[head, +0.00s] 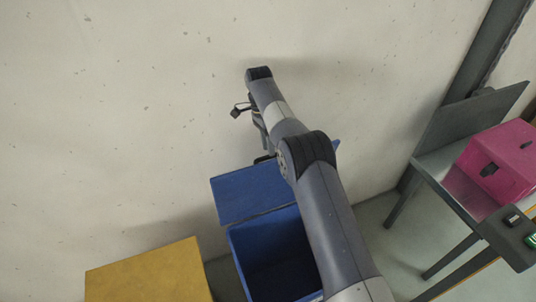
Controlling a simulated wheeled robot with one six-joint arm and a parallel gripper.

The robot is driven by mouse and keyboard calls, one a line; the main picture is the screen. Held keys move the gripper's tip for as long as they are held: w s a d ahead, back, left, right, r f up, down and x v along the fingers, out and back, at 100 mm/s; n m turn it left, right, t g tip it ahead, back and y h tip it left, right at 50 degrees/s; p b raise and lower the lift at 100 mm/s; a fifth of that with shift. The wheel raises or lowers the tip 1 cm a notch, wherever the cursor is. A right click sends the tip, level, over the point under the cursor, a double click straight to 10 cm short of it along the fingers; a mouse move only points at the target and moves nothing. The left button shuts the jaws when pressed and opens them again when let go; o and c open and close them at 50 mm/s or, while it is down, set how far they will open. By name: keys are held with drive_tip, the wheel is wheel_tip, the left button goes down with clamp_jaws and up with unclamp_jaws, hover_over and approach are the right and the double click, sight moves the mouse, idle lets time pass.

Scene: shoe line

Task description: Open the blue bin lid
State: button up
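The blue bin (240,262) stands on the floor against the wall, and its dark interior shows from above. Its blue lid (238,196) is open, swung back from the bin's rear edge toward the wall. My arm passes over the right side of the bin and covers part of the lid and the opening. My gripper (264,157) points down at the lid's far edge, partly behind my arm. I cannot tell whether it touches the lid or whether its fingers are open or shut.
A yellow box or bin (150,275) stands at the lower left. At the right, a grey table (445,185) holds a pink box (502,160). A small dark device with a green part (515,235) is nearby. Bare floor shows between the bin and the table.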

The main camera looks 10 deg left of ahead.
wheel_tip(320, 180, up, 4)
drive_tip(key=shift+p, duration=0.75)
drive_tip(key=shift+r+p, duration=0.65)
drive_tip(key=shift+p, duration=0.15)
drive_tip(key=shift+f, duration=0.1)
drive_tip(key=shift+f+b, duration=0.95)
drive_tip(key=shift+b, duration=0.15)
wheel_tip(320, 180, down, 8)
drive_tip(key=shift+r, duration=0.1)
